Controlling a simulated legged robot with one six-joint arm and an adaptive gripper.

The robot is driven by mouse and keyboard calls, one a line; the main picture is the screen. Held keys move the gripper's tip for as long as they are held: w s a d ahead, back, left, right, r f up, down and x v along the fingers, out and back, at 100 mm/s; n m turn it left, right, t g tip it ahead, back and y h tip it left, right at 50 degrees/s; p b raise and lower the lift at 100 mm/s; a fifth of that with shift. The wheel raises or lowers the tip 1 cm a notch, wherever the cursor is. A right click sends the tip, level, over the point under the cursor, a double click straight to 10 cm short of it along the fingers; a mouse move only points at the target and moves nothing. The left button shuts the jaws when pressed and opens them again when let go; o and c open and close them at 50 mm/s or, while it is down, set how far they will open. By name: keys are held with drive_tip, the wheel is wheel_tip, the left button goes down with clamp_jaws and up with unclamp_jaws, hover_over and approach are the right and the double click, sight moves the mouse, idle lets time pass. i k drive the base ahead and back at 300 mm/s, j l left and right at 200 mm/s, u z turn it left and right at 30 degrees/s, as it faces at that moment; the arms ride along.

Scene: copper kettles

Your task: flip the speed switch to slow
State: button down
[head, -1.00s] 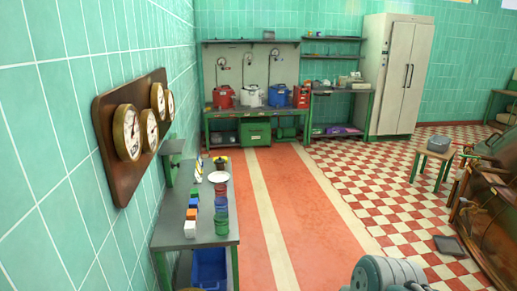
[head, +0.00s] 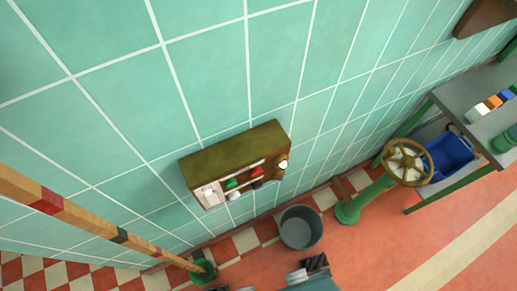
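A wooden control box (head: 235,153) with a dull olive-brown top is fixed to the green tiled wall, seen tilted from above. Its pale front carries a white plate (head: 208,195) at the left, a green part (head: 232,183), a red part (head: 257,171), and a white knob (head: 235,195). I cannot make out my gripper; only parts of my body show at the bottom edge.
A grey bucket (head: 300,229) stands on the floor below the box. A brass handwheel (head: 408,162) on a green stand (head: 365,203) is to its right, near a grey table (head: 480,110) and blue bin (head: 450,158). A long wooden pole (head: 100,232) crosses the left.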

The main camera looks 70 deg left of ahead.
sight(212, 199)
drive_tip(key=l+z, duration=0.1)
drive_tip(key=z, duration=0.4)
drive_tip(key=l+z, duration=0.1)
drive_tip(key=z, duration=0.4)
drive_tip(key=l+z, duration=0.1)
drive_tip(key=z, duration=0.4)
drive_tip(key=i+z, duration=0.1)
drive_tip(key=z, duration=0.4)
drive_tip(key=u, duration=0.6)
drive_tip(key=l+u, duration=0.1)
drive_tip(key=u, duration=1.1)
drive_tip(key=k+l+u, duration=0.1)
drive_tip(key=u, duration=1.7)
drive_tip(key=k+u, duration=0.1)
drive_tip(key=u, duration=1.15)
